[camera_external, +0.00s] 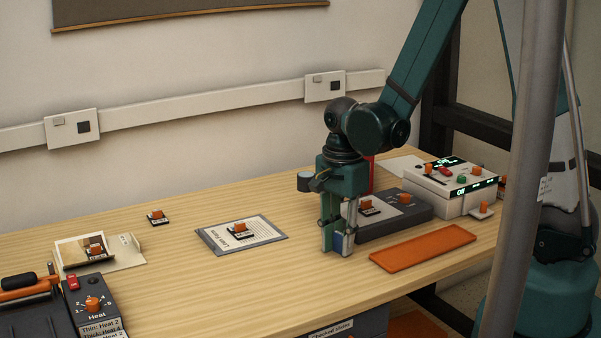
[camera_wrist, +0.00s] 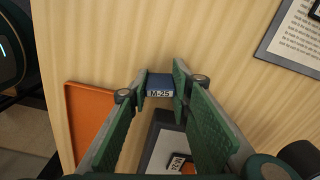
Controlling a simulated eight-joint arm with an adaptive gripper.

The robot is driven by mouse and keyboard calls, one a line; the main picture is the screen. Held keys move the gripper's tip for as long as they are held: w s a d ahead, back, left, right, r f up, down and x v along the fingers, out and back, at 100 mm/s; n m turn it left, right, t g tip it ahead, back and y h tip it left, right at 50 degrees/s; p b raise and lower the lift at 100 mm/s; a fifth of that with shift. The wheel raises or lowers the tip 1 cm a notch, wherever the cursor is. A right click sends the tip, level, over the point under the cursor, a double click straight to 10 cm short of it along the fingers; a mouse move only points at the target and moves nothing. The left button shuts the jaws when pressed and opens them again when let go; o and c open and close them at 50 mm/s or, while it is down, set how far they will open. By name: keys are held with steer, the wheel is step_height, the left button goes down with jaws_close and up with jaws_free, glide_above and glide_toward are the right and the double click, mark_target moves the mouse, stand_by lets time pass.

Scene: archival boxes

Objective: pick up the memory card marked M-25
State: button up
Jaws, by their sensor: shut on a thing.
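The memory card marked M-25 (camera_wrist: 160,88) is a small blue block with a white label. In the wrist view it sits between the tips of my gripper (camera_wrist: 160,92), which is shut on it. In the outside view, my gripper (camera_external: 338,245) points down over the table beside the orange tray, and part of the blue card (camera_external: 338,239) shows between the fingers. I cannot tell whether the card touches the table.
An orange tray (camera_external: 423,248) lies to the right, with a dark grey device (camera_external: 400,219) behind it. A sheet on a grey board (camera_external: 270,235) lies left of my gripper, bearing a small card with an orange knob. A laminator-like machine (camera_external: 85,310) stands at front left. Bare wood lies between.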

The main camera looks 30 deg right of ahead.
mark_target(340, 233)
steer(key=shift+r, duration=0.1)
steer(key=shift+r+p, duration=1.1)
steer(key=shift+r, duration=3.8)
